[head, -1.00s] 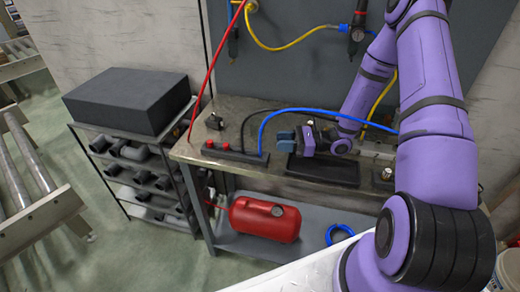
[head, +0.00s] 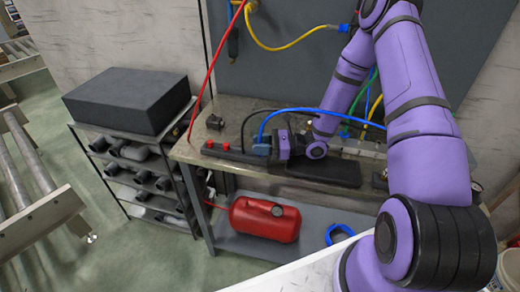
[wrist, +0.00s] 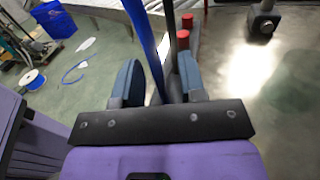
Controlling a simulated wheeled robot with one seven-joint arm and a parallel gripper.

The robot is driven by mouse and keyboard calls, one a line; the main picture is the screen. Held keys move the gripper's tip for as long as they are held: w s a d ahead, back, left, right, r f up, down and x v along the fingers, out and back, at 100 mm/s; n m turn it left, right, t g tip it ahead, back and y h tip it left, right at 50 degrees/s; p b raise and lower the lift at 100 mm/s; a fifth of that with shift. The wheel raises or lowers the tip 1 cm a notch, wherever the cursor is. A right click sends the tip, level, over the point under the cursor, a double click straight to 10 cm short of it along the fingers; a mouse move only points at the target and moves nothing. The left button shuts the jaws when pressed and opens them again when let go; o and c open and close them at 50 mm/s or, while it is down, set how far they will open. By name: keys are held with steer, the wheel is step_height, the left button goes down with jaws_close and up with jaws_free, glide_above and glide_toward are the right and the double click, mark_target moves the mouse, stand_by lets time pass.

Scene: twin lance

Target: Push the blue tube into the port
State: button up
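The blue tube (head: 300,110) arcs over the bench and comes down toward the right end of a dark port block (head: 228,154). Two red caps show on the block's left part. My gripper (head: 262,148) is at the block's right end, around the lower end of the tube. In the wrist view the tube (wrist: 148,50) runs down between the two blue-grey fingers of my gripper (wrist: 158,80), with a visible gap between them. The tube's tip and the port opening are hidden, so I cannot tell whether the tube is seated.
A black hose (head: 243,128) rises from the block beside the tube. A black tray (head: 325,170) lies below my wrist on the bench. A small dark fitting (head: 214,122) stands at the back left. A red tank (head: 264,219) sits on the lower shelf.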

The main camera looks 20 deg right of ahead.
jaws_close()
steer(key=shift+r, duration=0.15)
